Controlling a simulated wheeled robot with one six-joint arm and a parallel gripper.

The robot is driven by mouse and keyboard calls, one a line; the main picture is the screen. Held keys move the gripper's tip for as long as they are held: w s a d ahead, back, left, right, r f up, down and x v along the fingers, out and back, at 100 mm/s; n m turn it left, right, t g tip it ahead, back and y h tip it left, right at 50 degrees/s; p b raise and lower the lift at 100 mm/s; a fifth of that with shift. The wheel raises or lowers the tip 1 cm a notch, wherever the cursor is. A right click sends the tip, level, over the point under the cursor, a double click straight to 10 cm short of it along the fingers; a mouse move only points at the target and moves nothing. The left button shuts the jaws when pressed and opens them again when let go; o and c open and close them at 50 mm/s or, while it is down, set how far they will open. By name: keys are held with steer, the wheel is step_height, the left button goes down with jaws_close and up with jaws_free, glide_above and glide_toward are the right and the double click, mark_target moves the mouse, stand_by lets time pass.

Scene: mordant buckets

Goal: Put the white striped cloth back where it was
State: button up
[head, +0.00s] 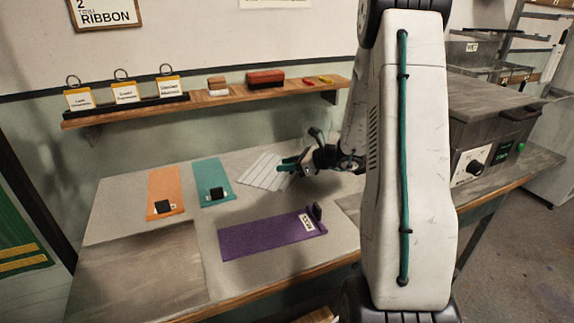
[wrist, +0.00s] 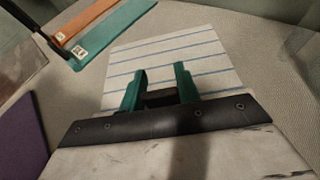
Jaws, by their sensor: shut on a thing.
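The white striped cloth (head: 264,172) is a flat pale piece with thin blue stripes at the back of the table, right of the teal cloth. It also fills the middle of the wrist view (wrist: 185,50). My gripper (head: 288,164), with green fingers, is at the cloth's right end. In the wrist view my gripper (wrist: 160,82) has its fingers over the cloth's near end, with a dark piece between them. The cloth looks flat; I cannot tell whether it touches the table. Its near end is hidden by my gripper.
An orange cloth (head: 165,190) and a teal cloth (head: 211,177) lie left, each with a black block. A purple cloth (head: 262,238) lies in front. A wall shelf (head: 225,96) with labels hangs behind; a grey heater box (head: 490,115) stands right. Bare table (head: 130,222) shows front left.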

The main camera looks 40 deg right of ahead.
steer(key=o, duration=1)
steer(key=shift+o, duration=0.2)
